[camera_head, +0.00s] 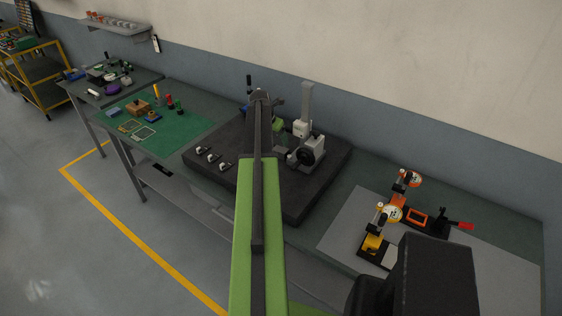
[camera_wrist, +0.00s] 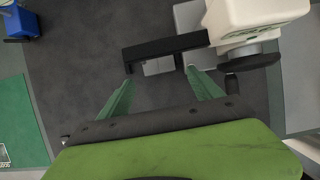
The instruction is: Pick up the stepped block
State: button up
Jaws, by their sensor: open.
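A small light grey block (camera_wrist: 158,66), apparently the stepped block, lies on the dark plate in the wrist view. A dark bar (camera_wrist: 165,46) covers its far side, so its full shape is hidden. My gripper (camera_wrist: 160,77) is open and empty, its two green fingers spread either side of the block's near side in the picture. I cannot tell the height gap between fingertips and block. In the head view my gripper (camera_head: 281,136) is over the dark plate, partly behind my arm; I cannot make out the block there.
A grey-white stand (camera_head: 306,125) with a dark round knob is close to the right of my gripper. Several small metal pieces (camera_head: 212,158) sit on the dark plate (camera_head: 305,200) at left. A green mat (camera_head: 185,130) lies further left; orange and yellow gauge stands (camera_head: 378,235) are at right.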

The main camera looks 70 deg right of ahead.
aim_at(280, 150)
jog(key=b+x, duration=0.2)
jog(key=x, duration=0.2)
jog(key=shift+w+f, duration=0.1)
jog(key=b+x, duration=0.5)
jog(key=shift+w+d+f, duration=0.1)
jog(key=shift+d+f, duration=0.05)
jog(key=shift+d, duration=0.05)
grip_shut()
